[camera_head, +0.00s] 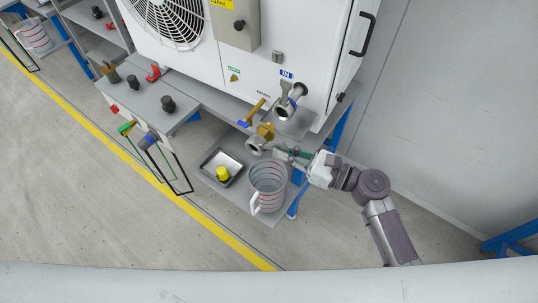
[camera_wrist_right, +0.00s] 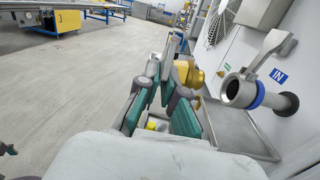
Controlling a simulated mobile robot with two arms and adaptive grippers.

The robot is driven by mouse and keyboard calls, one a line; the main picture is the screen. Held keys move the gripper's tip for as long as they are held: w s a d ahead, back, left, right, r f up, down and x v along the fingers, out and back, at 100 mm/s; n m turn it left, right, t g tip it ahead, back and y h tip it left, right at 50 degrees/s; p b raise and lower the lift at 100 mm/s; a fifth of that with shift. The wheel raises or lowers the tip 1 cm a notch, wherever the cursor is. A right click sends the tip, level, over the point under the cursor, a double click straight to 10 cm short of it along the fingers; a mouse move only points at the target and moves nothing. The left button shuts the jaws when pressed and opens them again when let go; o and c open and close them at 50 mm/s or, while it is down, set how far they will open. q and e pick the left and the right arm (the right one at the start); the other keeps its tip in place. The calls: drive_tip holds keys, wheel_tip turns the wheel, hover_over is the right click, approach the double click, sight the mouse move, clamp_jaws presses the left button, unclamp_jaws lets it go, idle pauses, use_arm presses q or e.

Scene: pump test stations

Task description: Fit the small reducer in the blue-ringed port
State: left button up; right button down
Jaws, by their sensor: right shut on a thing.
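A brass fitting with a grey open ring end, which I take to be the small reducer (camera_head: 266,131), is held by my right gripper (camera_head: 284,153). It also shows in the right wrist view (camera_wrist_right: 187,73), beyond the teal-padded fingers (camera_wrist_right: 167,88), which partly hide it. The blue-ringed port (camera_head: 285,110) sticks out of the white unit beside an "IN" label. In the right wrist view the port (camera_wrist_right: 243,93) is open-mouthed, with a grey lever on top, right of the reducer and apart from it.
A metal tray (camera_head: 283,127) lies under the port. A clear jug (camera_head: 268,182) with red lines and a dark tray (camera_head: 209,162) with a yellow part (camera_head: 222,174) stand on the lower shelf.

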drive_tip(key=w+d+b, duration=0.1)
drive_tip(key=w, duration=0.1)
drive_tip(key=w+d+b, duration=0.1)
drive_tip(key=shift+w+d+r, duration=0.1)
drive_tip(key=shift+w+d, duration=0.05)
drive_tip(key=shift+w, duration=0.25)
drive_tip(key=shift+d, duration=0.1)
idle(1.3)
drive_tip(key=shift+w+d, duration=0.35)
drive_tip(key=shift+w, duration=0.2)
drive_tip(key=shift+w+d, duration=0.35)
drive_tip(key=shift+w, duration=0.2)
idle(1.5)
idle(0.5)
drive_tip(key=c, duration=1.2)
unclamp_jaws()
drive_tip(key=shift+s+d, duration=0.1)
